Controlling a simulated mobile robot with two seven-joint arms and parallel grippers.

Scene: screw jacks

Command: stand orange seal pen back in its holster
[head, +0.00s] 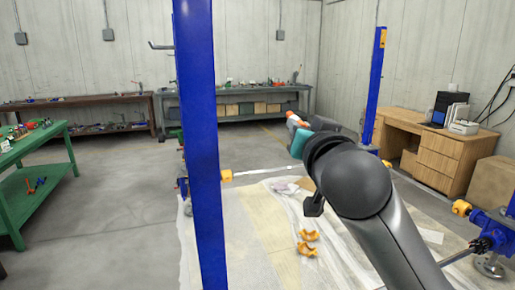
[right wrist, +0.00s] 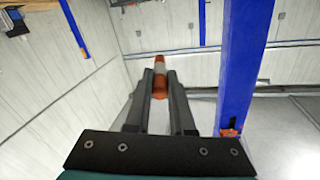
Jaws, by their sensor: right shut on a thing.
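My right gripper (right wrist: 160,98) is shut on the orange seal pen (right wrist: 160,80), which sticks out beyond the fingertips in the right wrist view. The pen has an orange body with a pale band. In the head view, my right arm reaches in from the lower right, and the orange pen (head: 295,119) shows at its far end, held in the air. My right gripper (head: 302,126) is partly hidden there behind the wrist. I cannot make out the holster for certain in either view. My left gripper is not in view.
A blue post (head: 200,140) stands close, left of my right arm; another blue post (head: 375,90) stands farther right. A green table (head: 40,148) is at left, workbenches (head: 235,108) at the back, a wooden desk (head: 440,155) at right. Orange pieces (head: 308,240) lie on the floor sheet.

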